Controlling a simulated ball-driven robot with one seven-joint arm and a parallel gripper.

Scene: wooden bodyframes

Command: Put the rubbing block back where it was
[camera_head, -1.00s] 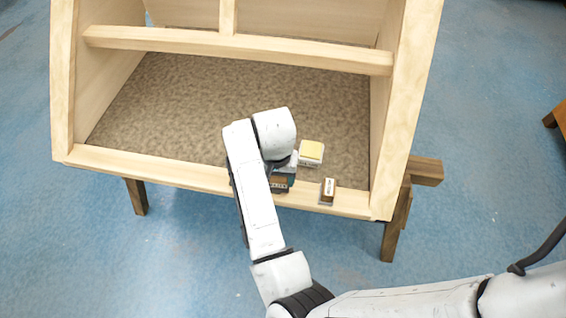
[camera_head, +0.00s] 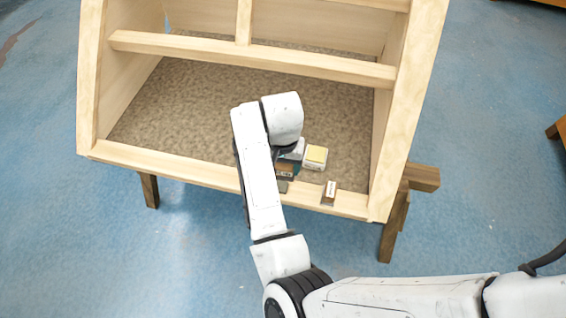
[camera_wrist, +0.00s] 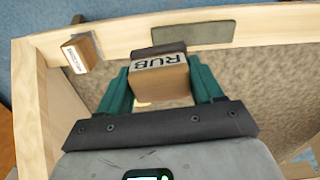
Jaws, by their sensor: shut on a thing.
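The rubbing block (camera_wrist: 160,78) is a brown block with a white strip reading "RUB" and a dark layer along its far side. My gripper (camera_wrist: 161,84) is shut on it, with a green finger on each side. In the head view the block (camera_head: 285,170) shows below my wrist, partly hidden by my arm, close to the front rail of the wooden frame (camera_head: 150,160). A bare dark grey rectangular patch (camera_wrist: 193,34) lies on the rail, beyond the block in the wrist view. I cannot tell the block's exact height.
A small brown block with a white label (camera_head: 329,192) stands on the rail to the right, also in the wrist view (camera_wrist: 80,53). A white and yellow box (camera_head: 315,158) sits close beside my gripper. The speckled floor panel (camera_head: 190,105) is clear on the left. A crossbar (camera_head: 250,55) spans above.

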